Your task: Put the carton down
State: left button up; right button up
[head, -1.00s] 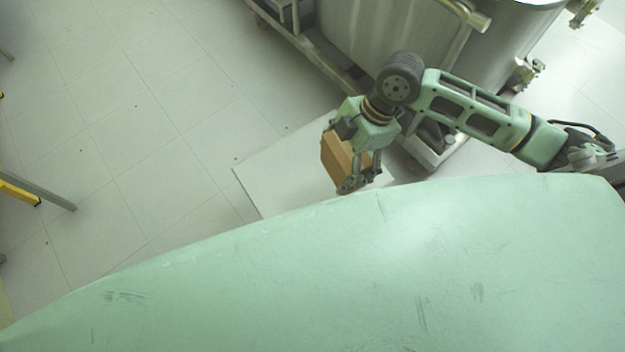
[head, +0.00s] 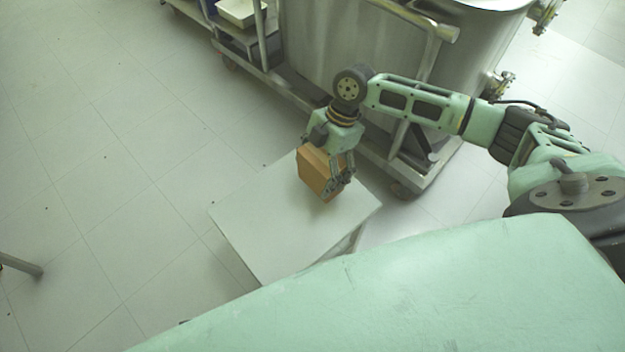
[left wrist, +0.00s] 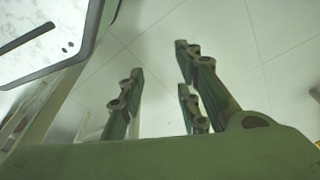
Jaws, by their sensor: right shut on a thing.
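The carton (head: 316,172) is a brown box in the head view, held slightly tilted at the far part of a white tabletop (head: 265,235). My right gripper (head: 338,185) is shut on the carton, with its fingers along the box's right side. I cannot tell whether the carton's underside touches the tabletop. My left gripper (left wrist: 158,78) shows only in the left wrist view. Its fingers are apart with nothing between them, above pale floor.
A metal cart (head: 385,168) carrying a large steel vessel (head: 350,45) stands just behind the white tabletop. The tabletop's near and left parts are bare. Tiled floor (head: 100,130) lies open to the left. A dark-rimmed pale surface (left wrist: 45,40) shows in the left wrist view.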

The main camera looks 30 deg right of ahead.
aim_at(310, 186)
jog(key=shift+w+a+f, duration=0.3)
jog(key=shift+w+f, duration=0.15)
jog(key=shift+w, duration=0.1)
pick_arm(q)
jog(key=shift+w+d+r+b, duration=0.1)
jog(key=shift+w+r+b, duration=0.25)
jog(key=shift+r, duration=0.6)
jog(key=shift+w+r+b, duration=0.1)
jog(key=shift+w+r, duration=0.3)
jog(key=shift+r, duration=0.5)
pick_arm(e)
jog(key=shift+f, duration=1.85)
jog(key=shift+f, duration=0.15)
jog(key=o, duration=1.2)
pick_arm(q)
jog(key=shift+r, duration=0.1)
pick_arm(e)
jog(key=shift+o, duration=0.3)
pick_arm(q)
notch_tip(310, 186, down, 6)
jog(key=s+p, duration=0.2)
jog(key=s, duration=0.1)
jog(key=shift+a, duration=0.2)
pick_arm(e)
jog(key=v, duration=1.2)
jog(key=shift+s, duration=0.1)
